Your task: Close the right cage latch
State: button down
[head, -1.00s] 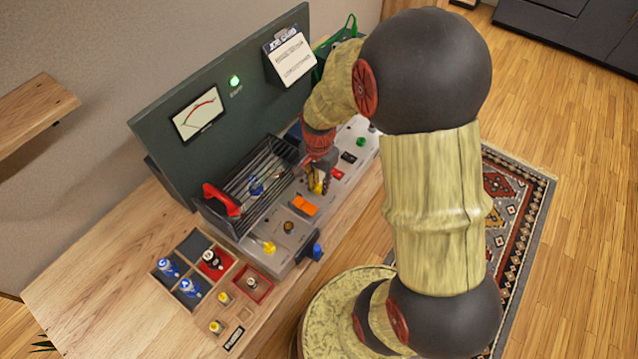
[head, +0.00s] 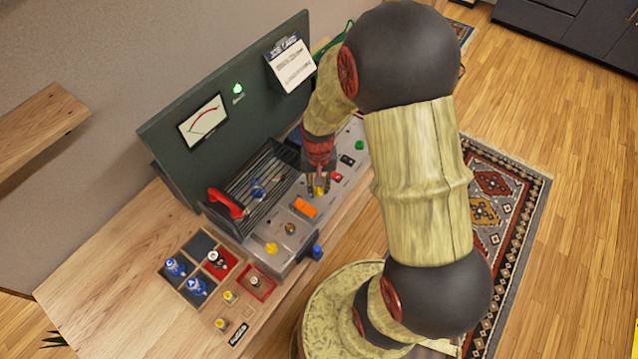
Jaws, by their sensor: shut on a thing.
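The wire cage (head: 268,180) sits on the grey panel of the amp (head: 300,238), with a blue-topped part inside it and a red handle (head: 225,203) at its left end. A small yellow piece (head: 319,190), which looks like the right cage latch, is at the panel's front, to the right of the cage. My gripper (head: 319,189) points down over it and is shut on it. The fingers partly hide the piece, so its exact position is hard to tell. A similar yellow piece (head: 271,248) stands near the panel's left end.
An orange switch (head: 305,208) and a dark knob (head: 291,229) lie just left of my gripper. Red and green buttons (head: 359,145) are to its right. The dark green backboard (head: 195,160) rises behind. A wooden tray (head: 198,240) with tubes stands at left.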

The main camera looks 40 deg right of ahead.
aim_at(318, 188)
jog(key=n+p, duration=0.2)
jog(key=n, duration=0.3)
jog(key=shift+r+n, duration=0.1)
jog(key=shift+n, duration=0.3)
jog(key=shift+n+p, duration=0.85)
jog(key=shift+n, duration=1.35)
jog(key=c, duration=1.6)
grip_release()
jog(key=shift+o, duration=0.2)
notch_tip(318, 188, up, 12)
